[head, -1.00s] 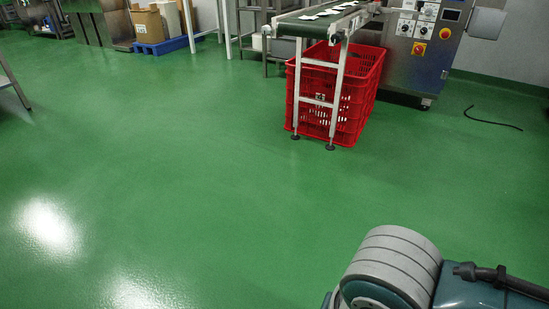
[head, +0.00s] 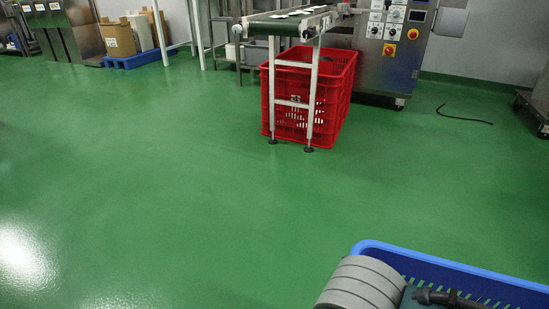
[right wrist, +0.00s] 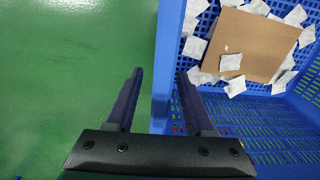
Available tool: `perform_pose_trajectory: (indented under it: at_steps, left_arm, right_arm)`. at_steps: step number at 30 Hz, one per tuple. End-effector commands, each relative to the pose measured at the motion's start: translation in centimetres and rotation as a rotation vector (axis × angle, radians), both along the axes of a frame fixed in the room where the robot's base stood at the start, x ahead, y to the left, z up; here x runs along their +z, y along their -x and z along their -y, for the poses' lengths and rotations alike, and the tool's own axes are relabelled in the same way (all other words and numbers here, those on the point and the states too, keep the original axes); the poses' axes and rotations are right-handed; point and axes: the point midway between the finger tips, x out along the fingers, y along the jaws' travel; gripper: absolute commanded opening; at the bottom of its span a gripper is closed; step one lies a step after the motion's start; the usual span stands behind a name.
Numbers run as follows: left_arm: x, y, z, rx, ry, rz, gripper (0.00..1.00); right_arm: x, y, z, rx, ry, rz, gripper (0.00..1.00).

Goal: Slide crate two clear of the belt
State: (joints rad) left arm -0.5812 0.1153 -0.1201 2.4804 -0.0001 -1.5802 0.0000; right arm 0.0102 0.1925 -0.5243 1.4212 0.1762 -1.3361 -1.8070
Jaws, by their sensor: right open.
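A red crate (head: 335,95) stands on the floor under the end of the conveyor belt (head: 285,26), partly behind the belt's legs. A blue crate (head: 440,263) is at the lower right of the head view, partly hidden by my arm. The right wrist view shows a blue crate (right wrist: 167,45) with several white teabags and a brown cardboard piece (right wrist: 248,44) inside. My right gripper (right wrist: 160,73) is open, with its fingers on either side of the crate's wall in the picture; I cannot tell whether they touch it. My left gripper is not in view.
A steel machine (head: 395,50) with knobs and buttons stands right of the belt. A black cable (head: 465,118) lies on the floor. Cardboard boxes (head: 118,38) stand on a blue pallet at the back left. The green floor in the middle is clear.

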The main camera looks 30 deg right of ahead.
Motion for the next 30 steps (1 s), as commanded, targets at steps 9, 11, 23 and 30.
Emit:
perform_pose_trajectory:
  at_steps: [9, 11, 23, 30]
  left_arm:
    - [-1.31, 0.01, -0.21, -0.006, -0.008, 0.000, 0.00]
    - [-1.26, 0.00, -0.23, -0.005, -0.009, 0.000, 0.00]
    - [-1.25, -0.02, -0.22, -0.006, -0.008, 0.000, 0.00]
    - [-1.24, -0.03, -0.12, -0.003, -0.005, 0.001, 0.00]
  right_arm:
    - [-1.61, 0.01, 0.00, 0.000, 0.000, 0.000, 0.54]
    - [-1.57, 0.01, 0.00, 0.000, 0.000, 0.000, 0.54]
    - [-1.55, 0.02, 0.01, 0.000, 0.000, 0.000, 0.23]
    - [-1.55, 0.01, 0.01, 0.000, 0.001, -0.001, 0.00]
